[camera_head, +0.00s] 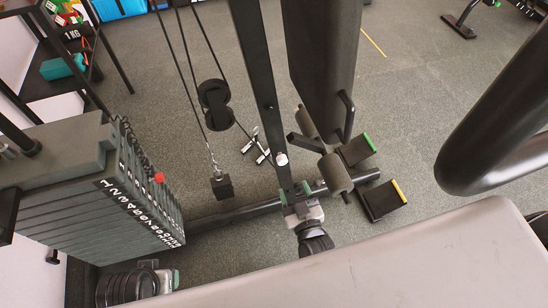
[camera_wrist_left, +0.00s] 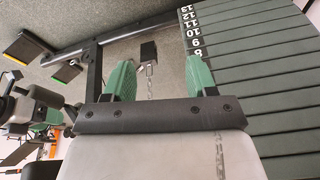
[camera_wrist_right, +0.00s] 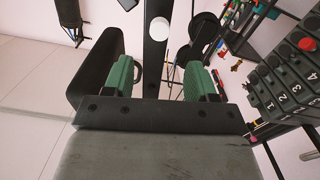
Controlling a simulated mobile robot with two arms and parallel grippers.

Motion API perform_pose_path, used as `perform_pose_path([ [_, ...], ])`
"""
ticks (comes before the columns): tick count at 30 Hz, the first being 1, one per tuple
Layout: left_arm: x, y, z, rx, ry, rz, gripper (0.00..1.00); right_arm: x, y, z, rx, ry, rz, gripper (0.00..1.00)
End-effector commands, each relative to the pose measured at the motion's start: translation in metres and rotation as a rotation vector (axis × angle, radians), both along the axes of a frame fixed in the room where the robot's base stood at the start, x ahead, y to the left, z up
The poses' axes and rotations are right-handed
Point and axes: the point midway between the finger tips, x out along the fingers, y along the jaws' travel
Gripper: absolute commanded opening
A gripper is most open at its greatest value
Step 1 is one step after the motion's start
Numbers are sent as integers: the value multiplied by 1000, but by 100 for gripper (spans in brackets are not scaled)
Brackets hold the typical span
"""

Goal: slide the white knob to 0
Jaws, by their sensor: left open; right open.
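The white knob (camera_head: 281,159) is a small round knob on a dark upright post (camera_head: 262,90). It also shows in the right wrist view (camera_wrist_right: 158,28), top centre, beyond and between the fingertips. My right gripper (camera_head: 296,193) is open below the knob in the head view, apart from it, with green fingers either side of the post. In the right wrist view my right gripper (camera_wrist_right: 160,75) is empty. My left gripper (camera_head: 165,272) is low at the left of the head view, partly cut off. In the left wrist view my left gripper (camera_wrist_left: 160,75) is open and empty. No 0 mark is readable.
A numbered weight stack (camera_head: 110,190) with a red pin knob (camera_head: 158,177) stands left. Cables, a pulley (camera_head: 215,105) and a hanging black block (camera_head: 222,187) are between it and the post. Padded rollers (camera_head: 335,173) are right of the post.

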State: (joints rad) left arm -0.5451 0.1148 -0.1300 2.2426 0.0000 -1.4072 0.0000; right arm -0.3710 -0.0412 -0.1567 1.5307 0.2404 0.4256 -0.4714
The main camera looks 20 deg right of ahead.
Motion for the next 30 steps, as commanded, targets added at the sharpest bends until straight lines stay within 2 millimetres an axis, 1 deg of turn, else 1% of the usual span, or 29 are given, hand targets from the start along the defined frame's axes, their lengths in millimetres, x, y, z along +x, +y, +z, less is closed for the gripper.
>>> perform_pose_path([
  [5, -3, 1, 15, 0, -11, 1, 57, 29, 1, 0, 0, -3, 0, 57],
  [9, -8, 2, 33, 0, -21, 2, 57, 57, 2, -1, 1, -2, 0, 57],
  [13, -13, 3, 49, -1, -30, 3, 57, 79, 3, -1, 0, -1, 1, 57],
  [15, -14, 3, 48, -1, -27, 3, 57, 88, 3, -1, -1, 1, 1, 57],
  [18, -15, 3, 49, -1, -29, 3, 57, 97, 3, -1, 0, 2, 1, 57],
  [21, -15, 3, 50, -1, -29, 3, 57, 101, 4, -1, 1, 4, 1, 57],
  [29, -15, 3, 50, -1, -30, 3, 57, 103, 4, -1, 1, 4, 1, 57],
  [30, -15, 3, 50, -1, -30, 3, 57, 103, 4, -1, 1, 4, 1, 54],
])
